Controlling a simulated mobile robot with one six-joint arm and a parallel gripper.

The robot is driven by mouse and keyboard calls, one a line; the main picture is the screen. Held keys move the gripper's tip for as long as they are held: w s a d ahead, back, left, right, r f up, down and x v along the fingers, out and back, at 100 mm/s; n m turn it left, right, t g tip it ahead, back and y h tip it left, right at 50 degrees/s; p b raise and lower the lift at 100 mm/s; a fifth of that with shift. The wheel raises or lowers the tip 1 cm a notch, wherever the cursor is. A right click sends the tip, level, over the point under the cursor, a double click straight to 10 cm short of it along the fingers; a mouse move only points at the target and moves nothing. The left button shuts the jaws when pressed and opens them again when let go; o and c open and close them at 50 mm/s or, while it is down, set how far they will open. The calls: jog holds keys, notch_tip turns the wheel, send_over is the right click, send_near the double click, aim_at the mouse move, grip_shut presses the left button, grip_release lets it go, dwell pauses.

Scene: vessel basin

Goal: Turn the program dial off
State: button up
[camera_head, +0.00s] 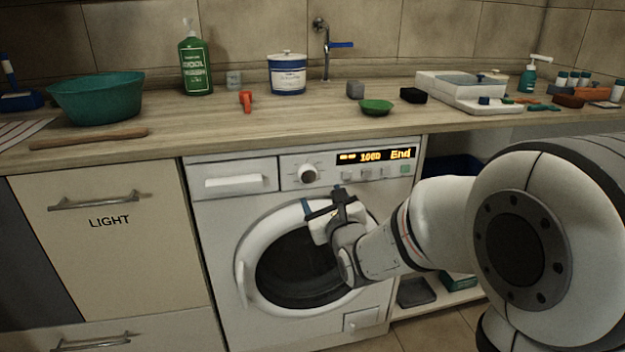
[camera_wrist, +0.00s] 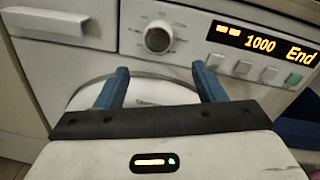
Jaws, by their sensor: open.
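The display reads "1000" and "End". In the wrist view the dial (camera_wrist: 158,37) stands above and between the two blue fingers. My gripper (camera_head: 322,200) is below the dial, in front of the top of the round door. Its fingers are apart and empty in the wrist view (camera_wrist: 163,80), with a gap between them and the dial. The exact pointer position of the dial is too small to tell.
The detergent drawer (camera_head: 235,178) is left of the dial, and a row of buttons (camera_wrist: 243,68) is to its right under the display. The wooden counter (camera_head: 215,118) overhangs above, with a red object (camera_head: 246,100) near its edge. The round door (camera_head: 255,240) is closed.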

aim_at(310, 177)
jog(key=shift+m, duration=0.4)
jog(key=x, duration=0.2)
jog(key=b+x, duration=0.1)
jog(key=x, duration=0.5)
jog(key=shift+a+r, duration=0.25)
jog(key=shift+r, duration=0.15)
jog(key=shift+d, duration=0.1)
jog(key=c, duration=1)
jog(key=shift+o, duration=0.2)
